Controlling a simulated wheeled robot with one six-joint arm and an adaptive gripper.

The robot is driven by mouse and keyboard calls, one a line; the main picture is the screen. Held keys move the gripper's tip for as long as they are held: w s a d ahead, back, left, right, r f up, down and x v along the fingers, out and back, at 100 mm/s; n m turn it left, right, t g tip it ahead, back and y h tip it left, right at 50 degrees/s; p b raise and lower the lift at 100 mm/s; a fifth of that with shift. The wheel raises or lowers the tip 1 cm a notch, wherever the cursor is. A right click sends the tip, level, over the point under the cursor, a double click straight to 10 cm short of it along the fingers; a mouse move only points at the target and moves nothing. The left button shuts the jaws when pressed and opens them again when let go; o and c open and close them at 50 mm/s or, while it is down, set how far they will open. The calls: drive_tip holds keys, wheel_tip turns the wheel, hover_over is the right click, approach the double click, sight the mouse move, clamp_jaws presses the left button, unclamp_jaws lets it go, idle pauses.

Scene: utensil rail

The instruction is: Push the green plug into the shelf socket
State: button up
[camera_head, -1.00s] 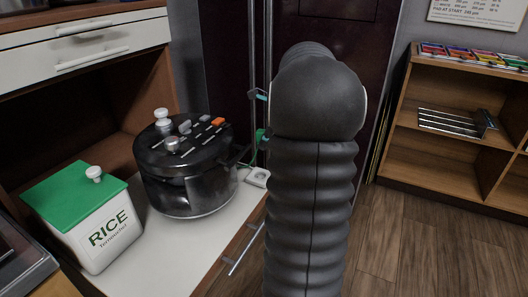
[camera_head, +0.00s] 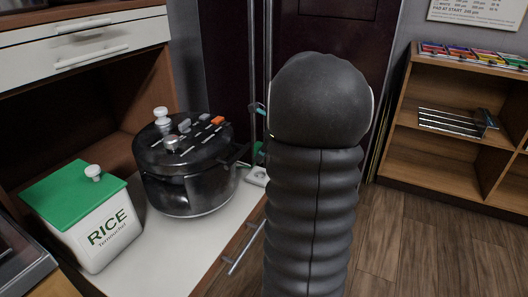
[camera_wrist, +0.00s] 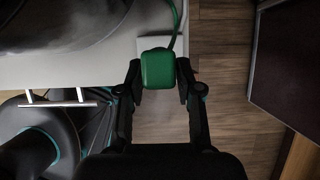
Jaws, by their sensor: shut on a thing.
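The green plug (camera_wrist: 158,68) is between the two fingers of my gripper (camera_wrist: 158,80) in the wrist view, with a green cord running up from it. The fingers are shut on its sides. The white socket plate (camera_wrist: 148,44) shows partly behind the plug, at the shelf's edge. In the head view the plug (camera_head: 260,152) is a small green patch beside my arm, just above the socket plate (camera_head: 256,176). My arm hides most of the gripper there. I cannot tell whether the plug touches the socket, as its contact face is hidden.
A black cooker (camera_head: 187,165) stands on the white shelf (camera_head: 180,245) just left of the socket. A white rice box (camera_head: 98,228) with a green lid is farther left. A drawer handle (camera_head: 245,250) sticks out below the shelf edge. Open floor lies to the right.

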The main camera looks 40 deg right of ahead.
drive_tip(key=b, duration=0.2)
hover_over(259, 177)
drive_tip(key=s, duration=0.2)
drive_tip(key=shift+w+d+f, duration=0.15)
drive_tip(key=shift+d+f, duration=0.05)
drive_tip(key=shift+f, duration=1.05)
drive_tip(key=shift+w+d+f, duration=0.1)
drive_tip(key=shift+d+f, duration=0.1)
drive_tip(key=shift+f, duration=1)
drive_tip(key=shift+f+b, duration=0.35)
drive_tip(key=shift+f, duration=0.35)
drive_tip(key=shift+p, duration=0.4)
drive_tip(key=shift+s+f, duration=0.1)
drive_tip(key=shift+f, duration=0.1)
drive_tip(key=shift+r+p, duration=0.25)
drive_tip(key=shift+p, duration=0.05)
drive_tip(key=shift+r+p, duration=0.5)
drive_tip(key=shift+r, duration=0.05)
